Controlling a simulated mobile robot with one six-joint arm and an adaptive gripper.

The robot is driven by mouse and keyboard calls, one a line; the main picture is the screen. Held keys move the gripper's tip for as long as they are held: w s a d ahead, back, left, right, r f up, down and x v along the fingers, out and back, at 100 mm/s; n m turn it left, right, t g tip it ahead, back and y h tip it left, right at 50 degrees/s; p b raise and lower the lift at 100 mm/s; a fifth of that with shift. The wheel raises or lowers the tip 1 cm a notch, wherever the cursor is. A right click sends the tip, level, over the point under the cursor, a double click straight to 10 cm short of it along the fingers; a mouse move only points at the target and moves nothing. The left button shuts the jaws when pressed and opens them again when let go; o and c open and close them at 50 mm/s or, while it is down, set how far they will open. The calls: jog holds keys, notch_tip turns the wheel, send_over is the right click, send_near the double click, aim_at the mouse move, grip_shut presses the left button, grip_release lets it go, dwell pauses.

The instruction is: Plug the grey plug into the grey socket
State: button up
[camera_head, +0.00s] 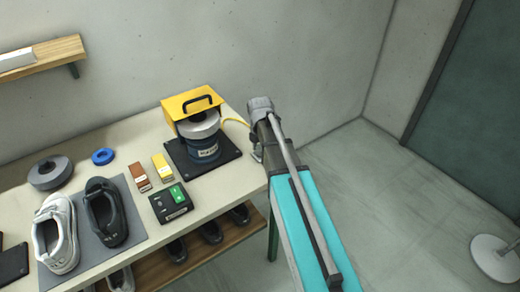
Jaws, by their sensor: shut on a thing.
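My arm reaches in from the lower right, its teal link in front and its grey wrist at the right end of the workbench. My gripper (257,153) shows only in small part beside the wrist, near the bench's right edge. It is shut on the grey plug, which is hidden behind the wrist. A yellow cable (236,121) runs from behind the yellow-topped machine (190,102) to the wrist. I cannot make out the grey socket.
The workbench (125,136) holds the machine on a black base, a black box with a green switch (177,193), brown and yellow boxes, a grey disc, a blue ring (103,156) and shoes on a grey mat. Shoes stand on the shelf below.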

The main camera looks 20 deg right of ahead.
jog(key=o, duration=1.2)
jog(key=shift+o, duration=0.2)
notch_tip(320, 180, up, 8)
jog(key=p, duration=0.7)
jog(key=shift+f+p, duration=0.25)
jog(key=shift+p, duration=0.05)
jog(key=shift+s+a+r+p, duration=0.15)
jog(key=shift+a+r+p, duration=0.25)
jog(key=shift+r+p, duration=0.3)
jog(key=shift+s+a+r+p, duration=0.15)
jog(key=shift+a+r+p, duration=0.3)
jog(key=shift+r+p, duration=0.25)
jog(key=shift+s+a+r+p, duration=0.15)
jog(key=shift+a+r+p, duration=0.25)
jog(key=shift+r+p, duration=0.3)
jog(key=shift+s, duration=0.1)
